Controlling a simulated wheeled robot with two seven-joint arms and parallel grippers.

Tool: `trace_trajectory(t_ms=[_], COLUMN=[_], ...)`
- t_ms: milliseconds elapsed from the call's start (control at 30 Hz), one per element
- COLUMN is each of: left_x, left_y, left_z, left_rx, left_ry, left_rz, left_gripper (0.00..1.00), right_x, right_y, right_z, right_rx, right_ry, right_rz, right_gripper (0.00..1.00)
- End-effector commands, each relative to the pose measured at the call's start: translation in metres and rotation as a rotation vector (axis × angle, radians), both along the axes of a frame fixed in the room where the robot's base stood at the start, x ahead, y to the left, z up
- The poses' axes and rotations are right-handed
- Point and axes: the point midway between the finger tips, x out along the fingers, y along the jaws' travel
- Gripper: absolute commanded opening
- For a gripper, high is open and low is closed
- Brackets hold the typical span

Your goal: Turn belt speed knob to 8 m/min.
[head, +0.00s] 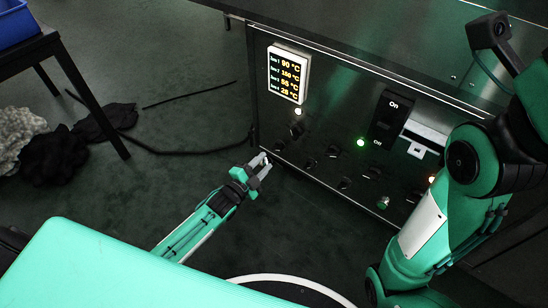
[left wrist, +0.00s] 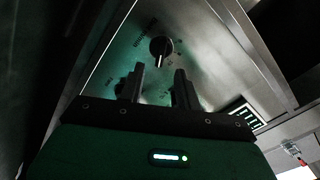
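The dryer's control panel (head: 325,150) carries several dark knobs. One knob (head: 280,145) is at its left end, near my left gripper (head: 264,163); the labels are too small to read, so I cannot tell which knob is belt speed. In the left wrist view a dark round knob (left wrist: 161,48) with a pointer and scale marks around it lies just beyond the fingertips of my left gripper (left wrist: 159,80). The fingers are apart with nothing between them, and a gap to the knob shows. My right arm is at the right; its gripper does not show.
A lit temperature display (head: 288,74) is above the knobs. A black On/Off switch (head: 388,118) and a white bracket (head: 424,140) are farther right. A black table (head: 60,58) with a blue bin (head: 15,22) is at upper left. Dark cloth and cables lie on the floor.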

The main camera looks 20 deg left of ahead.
Motion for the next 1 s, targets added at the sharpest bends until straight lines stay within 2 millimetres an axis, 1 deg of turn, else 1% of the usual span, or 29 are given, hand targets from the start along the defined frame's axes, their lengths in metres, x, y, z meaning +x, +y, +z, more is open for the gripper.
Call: trace_trajectory(t_ms=[33,100,300,500,767,800,933,1000], left_x=[0.011,0.022,0.046,0.055,0.056,0.056,0.056,0.056], left_y=[-0.004,-0.008,-0.016,-0.02,-0.02,-0.02,-0.02,-0.02], left_z=[-0.004,-0.003,-0.002,0.0,0.001,0.001,0.001,0.001], left_rx=[-0.001,-0.001,0.0,0.0,0.0,0.0,0.0,0.0], left_ry=[-0.003,-0.005,-0.001,-0.001,0.0,-0.001,-0.001,0.0], left_rz=[0.0,0.0,0.001,0.001,0.0,0.001,0.001,0.0], left_gripper=[0.34,0.34,0.34,0.34,0.34,0.26,0.0,0.0], right_x=[-0.001,-0.003,-0.005,-0.007,-0.008,-0.008,-0.008,-0.008], right_y=[0.0,0.001,0.001,0.002,0.002,0.002,0.002,0.002], right_z=[-0.009,-0.013,-0.022,-0.023,-0.021,-0.021,-0.021,-0.022], right_rx=[0.002,0.004,0.012,0.013,0.013,0.013,0.013,0.013], right_ry=[-0.003,-0.005,-0.009,-0.012,-0.018,-0.018,-0.018,-0.017], right_rz=[0.001,0.002,0.005,0.004,0.005,0.006,0.006,0.006], right_gripper=[0.36,0.36,0.36,0.36,0.36,0.36,0.36,0.36])
